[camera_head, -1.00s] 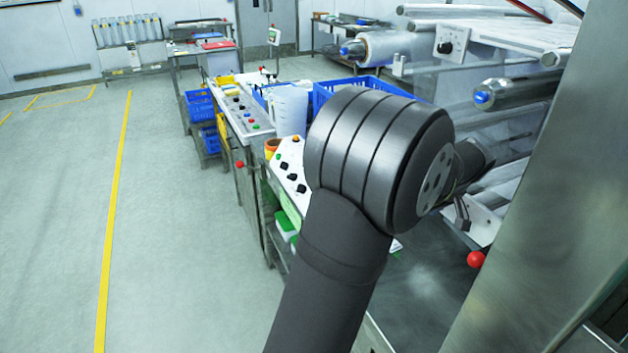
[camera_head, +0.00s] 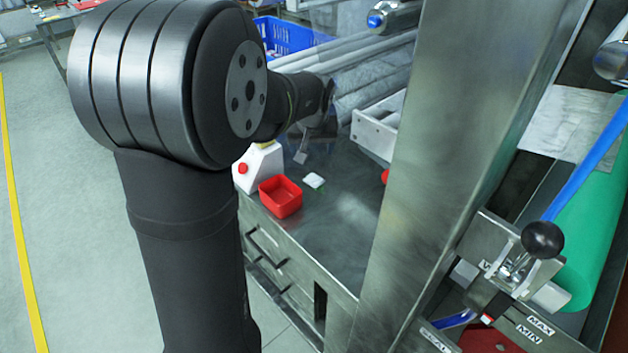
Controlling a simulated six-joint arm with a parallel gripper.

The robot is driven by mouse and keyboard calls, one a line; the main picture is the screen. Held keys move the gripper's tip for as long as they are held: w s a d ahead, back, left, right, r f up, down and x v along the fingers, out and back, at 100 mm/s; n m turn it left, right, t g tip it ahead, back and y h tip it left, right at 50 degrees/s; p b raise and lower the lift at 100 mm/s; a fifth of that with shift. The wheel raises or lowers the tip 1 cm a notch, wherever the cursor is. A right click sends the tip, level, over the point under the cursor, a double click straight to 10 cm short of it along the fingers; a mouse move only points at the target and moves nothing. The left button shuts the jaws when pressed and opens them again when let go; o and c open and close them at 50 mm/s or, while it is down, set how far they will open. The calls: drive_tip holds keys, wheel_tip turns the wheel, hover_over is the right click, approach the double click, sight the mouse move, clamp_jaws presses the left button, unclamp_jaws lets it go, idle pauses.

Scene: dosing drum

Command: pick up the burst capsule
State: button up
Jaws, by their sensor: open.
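I cannot make out anything that is clearly a burst capsule. A small white object (camera_head: 314,180) lies on the grey metal worktop (camera_head: 340,235), to the right of a square red tray (camera_head: 281,196); it is too small to tell what it is. My gripper (camera_head: 303,150) is at the far end of my dark arm, above the worktop and behind the red tray. It is open, small in the picture and partly hidden by my wrist. I see nothing between its fingers.
A white control box (camera_head: 258,166) with a red button stands left of the tray. A broad steel post (camera_head: 440,150) rises on the right, with a green roll (camera_head: 595,215) and a black-knobbed lever (camera_head: 542,240) beyond it. A blue crate (camera_head: 288,36) stands at the back.

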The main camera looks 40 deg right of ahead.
hover_over(314, 179)
drive_tip(key=s+a, duration=0.2)
drive_tip(key=f, duration=1)
drive_tip(key=shift+w+a+f, duration=0.1)
drive_tip(key=shift+w+f, duration=0.1)
drive_tip(key=shift+f, duration=0.05)
drive_tip(key=shift+s+d+x, duration=0.1)
drive_tip(key=shift+s+x, duration=0.05)
drive_tip(key=shift+x, duration=1.2)
drive_tip(key=shift+s+d+x, duration=0.1)
drive_tip(key=shift+s+x, duration=0.05)
drive_tip(key=shift+x, duration=1.25)
drive_tip(key=shift+c, duration=0.4)
drive_tip(key=c, duration=1)
